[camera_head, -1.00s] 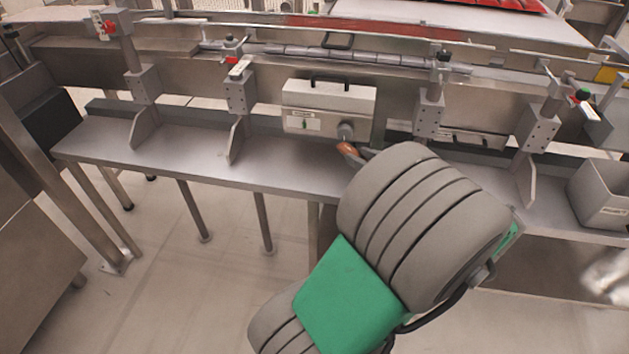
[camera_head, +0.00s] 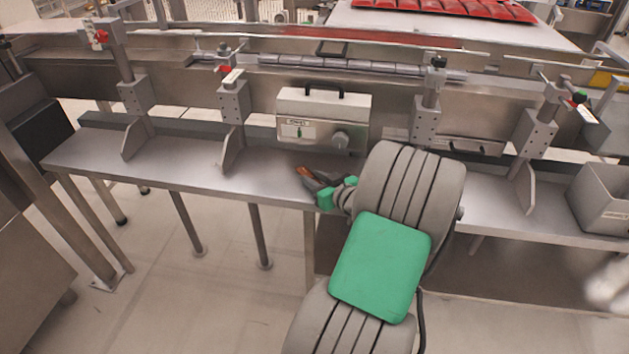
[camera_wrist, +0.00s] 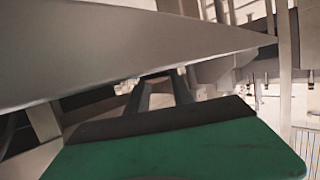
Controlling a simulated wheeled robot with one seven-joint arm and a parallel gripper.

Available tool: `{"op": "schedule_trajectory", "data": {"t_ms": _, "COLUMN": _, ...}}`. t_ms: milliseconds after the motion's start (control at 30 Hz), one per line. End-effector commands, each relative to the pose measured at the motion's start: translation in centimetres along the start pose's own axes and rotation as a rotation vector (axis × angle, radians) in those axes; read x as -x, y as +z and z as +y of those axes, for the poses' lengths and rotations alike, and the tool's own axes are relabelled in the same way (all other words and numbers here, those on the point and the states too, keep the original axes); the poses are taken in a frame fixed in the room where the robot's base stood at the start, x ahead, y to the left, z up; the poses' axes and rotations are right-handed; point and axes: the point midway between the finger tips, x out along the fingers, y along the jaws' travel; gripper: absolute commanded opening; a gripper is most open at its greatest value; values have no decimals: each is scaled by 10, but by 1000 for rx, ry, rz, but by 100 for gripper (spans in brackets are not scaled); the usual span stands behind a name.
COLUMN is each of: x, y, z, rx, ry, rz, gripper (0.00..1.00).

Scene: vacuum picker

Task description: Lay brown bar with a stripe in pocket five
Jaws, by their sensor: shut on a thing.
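My gripper (camera_head: 312,181) is shut on the brown bar (camera_head: 305,172), which shows as a small brown-orange piece at the fingertips in the head view. It is held over the steel shelf (camera_head: 190,160), below the grey control box. I cannot tell how far it is above the shelf. Its stripe is too small to make out. I cannot make out pocket five; the red tray (camera_head: 450,8) at the top back has rows of pockets.
A grey control box (camera_head: 323,116) with a knob is above the shelf. Upright brackets (camera_head: 233,100) stand along the rail. A conveyor (camera_head: 370,70) runs behind. A grey bin (camera_head: 600,195) sits at the right. The shelf's left part is clear.

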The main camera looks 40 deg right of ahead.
Motion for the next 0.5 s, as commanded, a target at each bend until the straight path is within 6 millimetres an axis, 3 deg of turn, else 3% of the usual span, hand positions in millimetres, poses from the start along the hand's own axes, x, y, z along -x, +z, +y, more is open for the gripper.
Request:
{"op": "schedule_trajectory", "data": {"t_ms": 267, "x": -1, "y": 2, "z": 0, "rx": 1, "ry": 0, "rz": 1, "gripper": 0}}
{"op": "schedule_trajectory", "data": {"t_ms": 300, "x": -1, "y": 2, "z": 0, "rx": 1, "ry": 0, "rz": 1, "gripper": 29}}
{"op": "schedule_trajectory", "data": {"t_ms": 500, "x": 0, "y": 1, "z": 0, "rx": 1, "ry": 0, "rz": 1, "gripper": 46}}
